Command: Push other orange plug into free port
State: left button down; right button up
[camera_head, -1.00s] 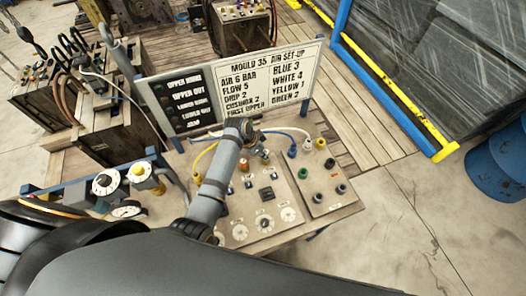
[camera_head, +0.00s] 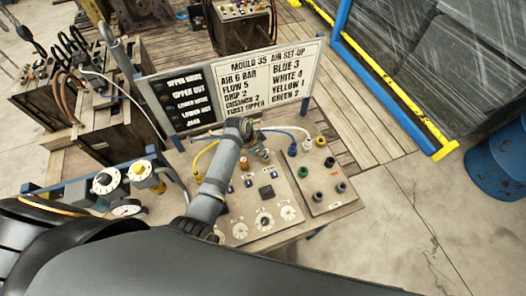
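An orange plug (camera_head: 244,163) stands on the left part of the sloping control panel (camera_head: 236,208), close beside my grey arm. A single arm of mine reaches over the panel. I take it to be my left, and its gripper end (camera_head: 262,155) is above the panel's back edge, right of the orange plug. The fingers are small and partly hidden by the wrist, so I cannot tell whether they are open or hold anything. I cannot tell which port is free. My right gripper is not in view.
Gauges (camera_head: 130,180) stand at left. A yellow and blue rail (camera_head: 400,110) is at right.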

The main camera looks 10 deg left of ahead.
pick_arm(q)
jog(key=shift+f, duration=0.45)
dwell(0.5)
jog(key=c, duration=0.6)
grip_release()
jog(key=shift+c, duration=0.2)
jog(key=shift+r, duration=0.1)
jog(key=shift+r, duration=3.7)
